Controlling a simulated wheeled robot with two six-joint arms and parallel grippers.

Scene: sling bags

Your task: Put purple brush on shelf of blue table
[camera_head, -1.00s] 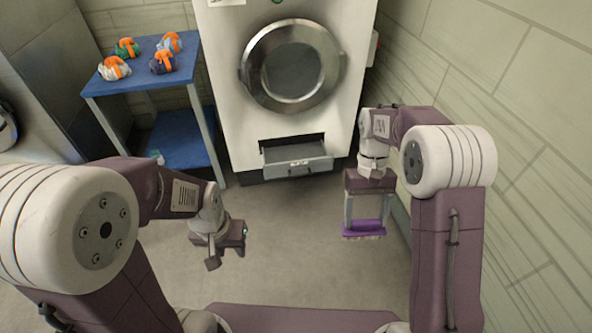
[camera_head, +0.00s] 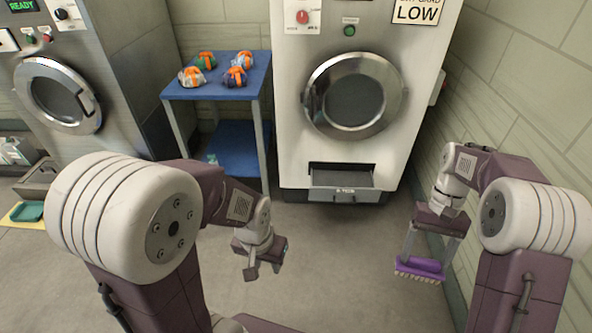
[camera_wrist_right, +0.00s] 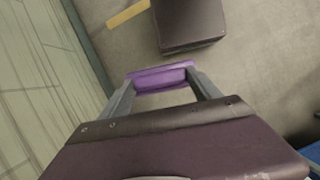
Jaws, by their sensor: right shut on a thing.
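The purple brush (camera_head: 420,268) hangs in my right gripper (camera_head: 422,260), above the floor near the right wall, bristles down. In the right wrist view the brush (camera_wrist_right: 160,78) spans between the two fingertips of my right gripper (camera_wrist_right: 162,80). My left gripper (camera_head: 263,268) is empty above the floor in front of the blue table; its fingers look apart. The blue table (camera_head: 222,92) stands at centre left, with its blue lower shelf (camera_head: 236,148) near the floor. A small teal and white thing (camera_head: 212,159) sits at the shelf's left end. The rest of the shelf in view is bare.
A white washing machine (camera_head: 300,150) with an open drawer (camera_head: 340,182) stands right of the table. Another machine (camera_head: 60,95) is at left. A yellow mat (camera_head: 22,222) lies at far left.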

